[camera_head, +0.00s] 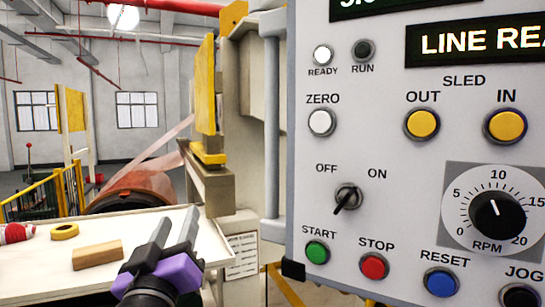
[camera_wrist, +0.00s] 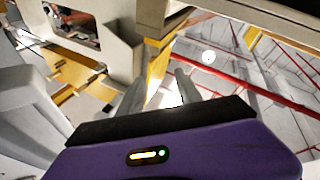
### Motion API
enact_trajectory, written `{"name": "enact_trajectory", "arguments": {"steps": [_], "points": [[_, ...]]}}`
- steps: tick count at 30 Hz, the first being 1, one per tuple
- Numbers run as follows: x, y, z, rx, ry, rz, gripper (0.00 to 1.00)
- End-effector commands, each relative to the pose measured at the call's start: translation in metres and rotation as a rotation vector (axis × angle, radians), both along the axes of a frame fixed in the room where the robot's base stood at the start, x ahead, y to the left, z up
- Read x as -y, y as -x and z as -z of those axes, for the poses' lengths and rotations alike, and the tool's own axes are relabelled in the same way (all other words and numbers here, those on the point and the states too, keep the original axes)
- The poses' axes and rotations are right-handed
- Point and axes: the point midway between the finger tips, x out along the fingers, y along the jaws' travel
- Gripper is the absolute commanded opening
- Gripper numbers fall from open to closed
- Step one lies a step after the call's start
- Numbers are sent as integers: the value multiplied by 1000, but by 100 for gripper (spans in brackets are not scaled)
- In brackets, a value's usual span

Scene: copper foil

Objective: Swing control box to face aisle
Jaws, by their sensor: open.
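The control box (camera_head: 390,230) is a large light-grey panel filling the right of the head view, its labelled face towards the camera. It carries a displayed line, coloured buttons, an OFF/ON switch (camera_head: 347,197) and an RPM dial (camera_head: 497,210). A grey vertical handle bar (camera_head: 271,130) runs along its left edge. My gripper (camera_head: 177,232), purple with two grey fingers, is open and empty, left of the box and apart from the handle. In the wrist view my gripper's fingers (camera_wrist: 190,88) point up past a beige machine frame. I cannot clearly identify the box there.
A white table (camera_head: 40,265) at lower left holds a wooden block (camera_head: 97,256), a yellow ring (camera_head: 64,231) and a red-and-white spool (camera_head: 15,233). Behind stand a copper foil roll (camera_head: 135,190), a beige machine post (camera_head: 208,190) and yellow railings (camera_head: 45,195).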

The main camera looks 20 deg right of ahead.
Motion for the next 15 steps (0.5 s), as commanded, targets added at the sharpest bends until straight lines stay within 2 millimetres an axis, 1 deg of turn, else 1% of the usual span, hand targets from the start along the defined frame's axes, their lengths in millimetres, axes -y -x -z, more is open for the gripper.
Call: {"name": "enact_trajectory", "arguments": {"steps": [1, 4, 6, 8, 9, 10, 12, 15], "points": [[6, 0, -30, 6, -36, 72, 41], [24, 10, -74, 9, -120, 235, 41], [37, 23, -103, 15, -190, 346, 41], [46, 37, -124, 21, -253, 433, 41], [51, 48, -137, 27, -293, 487, 41], [55, 56, -145, 30, -323, 524, 41], [61, 73, -161, 39, -387, 598, 41], [67, 93, -175, 49, -457, 675, 41]]}}
